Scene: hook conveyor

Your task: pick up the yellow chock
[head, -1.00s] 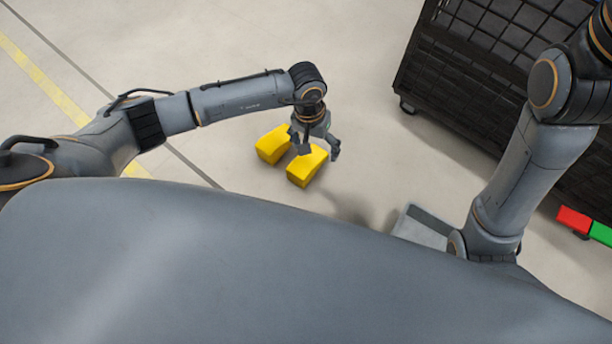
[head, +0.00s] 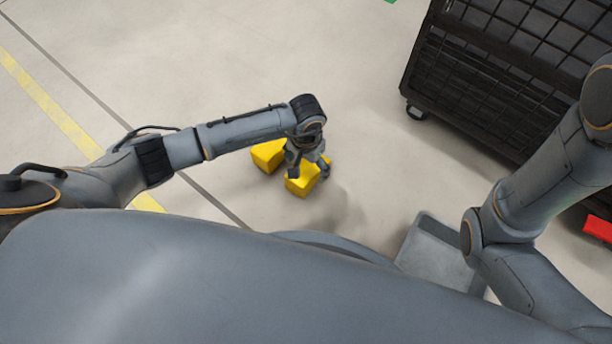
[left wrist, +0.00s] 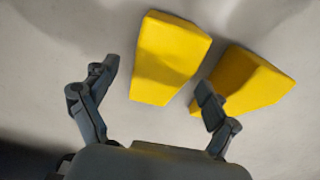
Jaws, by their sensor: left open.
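Two yellow chocks lie on the floor a little apart. The nearer yellow chock (head: 301,185) is under my left gripper (head: 309,173). The other yellow chock (head: 267,154) is up and left of it, partly hidden by the gripper. My left gripper is open and empty, its fingers on either side of the nearer chock in the head view. In the left wrist view, one chock (left wrist: 170,58) shows between the fingertips (left wrist: 158,76), and the other chock (left wrist: 250,80) lies to the right, partly behind the right finger. Contact cannot be told. My right gripper is out of view.
A black mesh cage cart (head: 470,85) on wheels stands at the upper right. A grey flat object (head: 436,250) lies beside my right arm. A red block (head: 598,228) is at the right edge. Floor around the chocks is clear, with a yellow line (head: 50,105) at left.

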